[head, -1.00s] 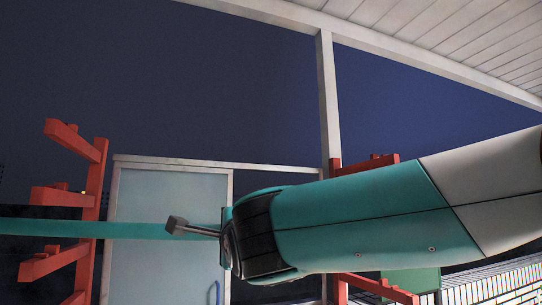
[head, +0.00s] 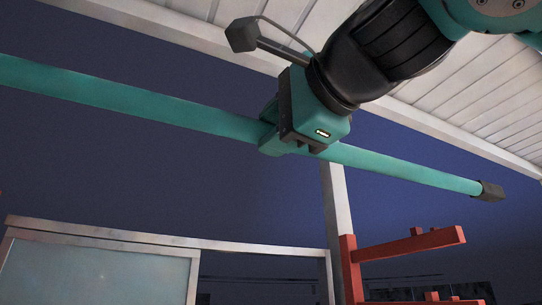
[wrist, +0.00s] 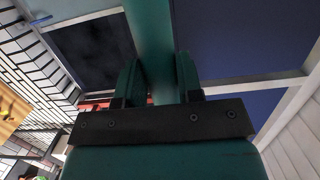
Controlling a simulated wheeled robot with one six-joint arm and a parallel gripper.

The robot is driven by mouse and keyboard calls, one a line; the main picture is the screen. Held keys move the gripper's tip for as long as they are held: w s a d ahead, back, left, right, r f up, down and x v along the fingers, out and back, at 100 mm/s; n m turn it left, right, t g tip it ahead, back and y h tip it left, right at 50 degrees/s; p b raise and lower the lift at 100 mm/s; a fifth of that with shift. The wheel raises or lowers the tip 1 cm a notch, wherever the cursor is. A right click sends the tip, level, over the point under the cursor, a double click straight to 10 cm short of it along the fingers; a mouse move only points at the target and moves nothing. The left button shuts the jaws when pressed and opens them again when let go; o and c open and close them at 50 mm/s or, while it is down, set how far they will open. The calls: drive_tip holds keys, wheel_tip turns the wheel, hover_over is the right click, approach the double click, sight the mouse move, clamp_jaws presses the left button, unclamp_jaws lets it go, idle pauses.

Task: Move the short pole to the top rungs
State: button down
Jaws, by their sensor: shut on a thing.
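The short pole (head: 410,172) is a teal tube with a dark end cap at its right end. In the head view it runs across the picture, sloping down to the right, and its left end leaves the frame. My gripper (head: 300,140) is shut around it and holds it up in the air. In the wrist view the pole (wrist: 150,40) passes between the two fingers of my gripper (wrist: 158,85). The right red rack, with its rungs (head: 410,245), stands lower right, below the pole's capped end. The left rack is almost wholly out of view.
A white post (head: 336,215) rises behind the right rack to a white slatted roof (head: 470,100). A framed glass panel (head: 95,275) stands at lower left. Open dark sky fills the space between pole and panel.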

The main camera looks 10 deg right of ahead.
drive_tip(key=shift+w+d+r, duration=0.15)
drive_tip(key=shift+w+d, duration=0.05)
drive_tip(key=shift+d, duration=0.1)
drive_tip(key=shift+s, duration=0.15)
drive_tip(key=shift+d+b+x, duration=0.25)
drive_tip(key=shift+b+x, duration=0.35)
drive_tip(key=shift+x, duration=0.65)
drive_tip(key=w+a+f+b, duration=0.2)
drive_tip(key=w, duration=0.4)
drive_tip(key=w+a+f+b, duration=0.1)
drive_tip(key=w+f+b, duration=0.1)
drive_tip(key=w, duration=0.5)
drive_tip(key=shift+a, duration=0.4)
idle(0.5)
idle(0.7)
